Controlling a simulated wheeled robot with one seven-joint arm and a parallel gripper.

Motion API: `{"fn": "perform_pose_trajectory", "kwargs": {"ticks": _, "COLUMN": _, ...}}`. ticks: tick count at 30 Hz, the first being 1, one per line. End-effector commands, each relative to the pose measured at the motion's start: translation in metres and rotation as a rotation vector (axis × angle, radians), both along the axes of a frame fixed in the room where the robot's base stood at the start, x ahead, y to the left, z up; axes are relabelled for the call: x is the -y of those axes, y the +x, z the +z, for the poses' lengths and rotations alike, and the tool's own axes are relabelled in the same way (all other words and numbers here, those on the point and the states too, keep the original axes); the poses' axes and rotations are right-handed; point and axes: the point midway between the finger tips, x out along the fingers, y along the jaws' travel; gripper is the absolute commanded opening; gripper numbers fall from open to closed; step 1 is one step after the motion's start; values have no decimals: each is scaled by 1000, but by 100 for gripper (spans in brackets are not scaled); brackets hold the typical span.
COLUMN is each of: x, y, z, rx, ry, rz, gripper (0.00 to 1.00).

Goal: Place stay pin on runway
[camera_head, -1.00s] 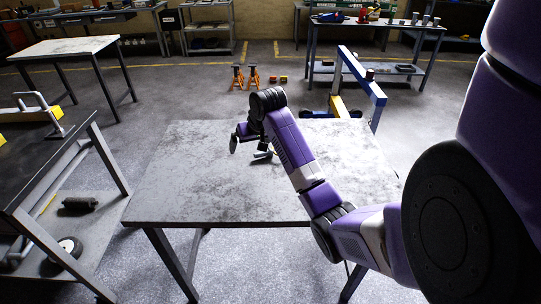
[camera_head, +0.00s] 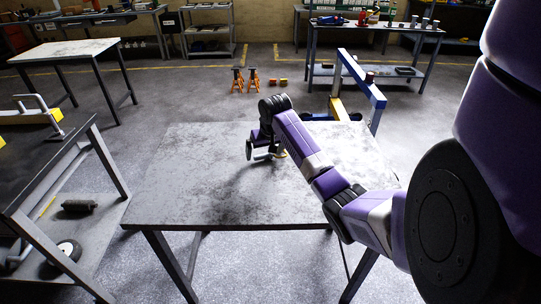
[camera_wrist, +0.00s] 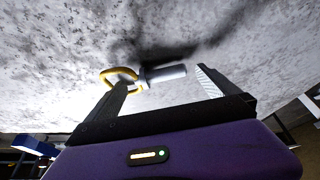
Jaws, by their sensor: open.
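The stay pin, a grey cylinder (camera_wrist: 165,73) with a yellow ring at one end, lies on the worn grey table. In the head view its grey end (camera_head: 262,157) shows just under my gripper, with a bit of yellow beside it. My gripper (camera_wrist: 163,88) is open and points down close over the table. In the wrist view the pin runs across the gap, with the ring by the left finger and the grey end near the right finger. I cannot tell whether a finger touches it. I cannot tell which thing is the runway.
The table (camera_head: 180,195) is otherwise bare. A dark-topped bench (camera_head: 40,160) with a yellow and grey tool stands at the left. Orange jack stands (camera_head: 238,80) and a blue hoist (camera_head: 365,82) stand on the floor behind. A shelved bench (camera_head: 375,60) is at the back right.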

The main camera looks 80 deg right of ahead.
Motion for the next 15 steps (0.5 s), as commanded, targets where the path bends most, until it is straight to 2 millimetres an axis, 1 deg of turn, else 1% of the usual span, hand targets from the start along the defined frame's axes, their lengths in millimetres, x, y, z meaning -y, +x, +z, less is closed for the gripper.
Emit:
{"fn": "perform_pose_trajectory", "kwargs": {"ticks": 5, "x": 0, "y": 0, "z": 0, "rx": 0, "ry": 0, "rz": 0, "gripper": 99}}
{"fn": "perform_pose_trajectory", "kwargs": {"ticks": 6, "x": 0, "y": 0, "z": 0, "rx": 0, "ry": 0, "rz": 0, "gripper": 95}}
{"fn": "perform_pose_trajectory", "kwargs": {"ticks": 8, "x": 0, "y": 0, "z": 0, "rx": 0, "ry": 0, "rz": 0, "gripper": 83}}
{"fn": "perform_pose_trajectory", "kwargs": {"ticks": 9, "x": 0, "y": 0, "z": 0, "rx": 0, "ry": 0, "rz": 0, "gripper": 76}}
{"fn": "perform_pose_trajectory", "kwargs": {"ticks": 14, "x": 0, "y": 0, "z": 0, "rx": 0, "ry": 0, "rz": 0, "gripper": 44}}
{"fn": "perform_pose_trajectory", "kwargs": {"ticks": 15, "x": 0, "y": 0, "z": 0, "rx": 0, "ry": 0, "rz": 0, "gripper": 36}}
